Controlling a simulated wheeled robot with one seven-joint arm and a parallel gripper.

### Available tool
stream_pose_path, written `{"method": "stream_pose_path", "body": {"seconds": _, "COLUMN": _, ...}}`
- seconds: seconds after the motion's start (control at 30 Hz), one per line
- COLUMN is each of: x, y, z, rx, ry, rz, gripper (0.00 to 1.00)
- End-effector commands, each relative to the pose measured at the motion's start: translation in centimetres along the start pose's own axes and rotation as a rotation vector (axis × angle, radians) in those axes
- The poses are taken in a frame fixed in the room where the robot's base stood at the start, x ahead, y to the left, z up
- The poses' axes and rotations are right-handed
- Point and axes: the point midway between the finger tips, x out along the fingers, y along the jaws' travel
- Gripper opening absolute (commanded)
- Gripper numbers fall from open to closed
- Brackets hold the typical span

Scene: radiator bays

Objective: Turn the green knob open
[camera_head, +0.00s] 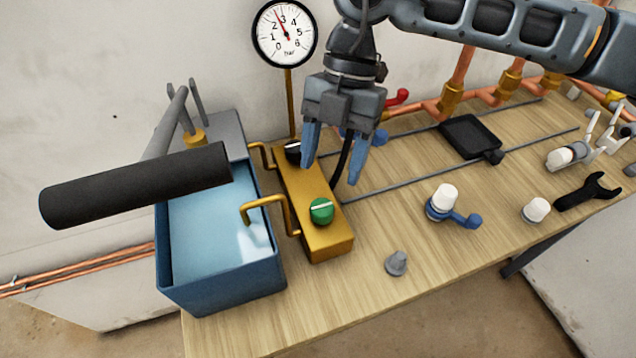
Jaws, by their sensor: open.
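The green knob (321,211) sits on top of the brass block (327,247), near its front end. A pale line crosses the knob's face. A black knob (293,150) with a pale mark sits at the block's back end, partly beside my gripper's left finger. My gripper (330,175) points down above the back half of the block. Its two blue fingers are apart with nothing held between them. The fingertips are above and behind the green knob, apart from it in the picture.
A blue water tank (225,295) with a black-gripped lever (135,185) stands left of the block. The pressure gauge (285,33) rises behind. Right on the wooden bench (340,310) are a white-capped blue valve (445,203), grey cone (396,263) and black wrench (590,190). Bench front is mostly clear.

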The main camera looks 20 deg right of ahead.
Motion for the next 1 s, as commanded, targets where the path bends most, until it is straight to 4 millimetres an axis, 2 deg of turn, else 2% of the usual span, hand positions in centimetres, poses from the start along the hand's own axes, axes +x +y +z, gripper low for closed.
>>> {"method": "stream_pose_path", "body": {"seconds": 0.3, "x": 4.6, "y": 0.0, "z": -0.2, "rx": 0.000, "ry": 0.004, "rz": 0.000, "gripper": 0.64}}
{"method": "stream_pose_path", "body": {"seconds": 0.5, "x": 6.7, "y": 0.0, "z": -0.1, "rx": 0.000, "ry": 0.004, "rz": 0.000, "gripper": 0.64}}
{"method": "stream_pose_path", "body": {"seconds": 0.87, "x": 7.3, "y": 0.0, "z": -0.1, "rx": 0.000, "ry": 0.002, "rz": 0.000, "gripper": 0.64}}
{"method": "stream_pose_path", "body": {"seconds": 1.0, "x": 7.3, "y": 0.0, "z": -0.1, "rx": 0.000, "ry": 0.002, "rz": 0.000, "gripper": 0.51}}
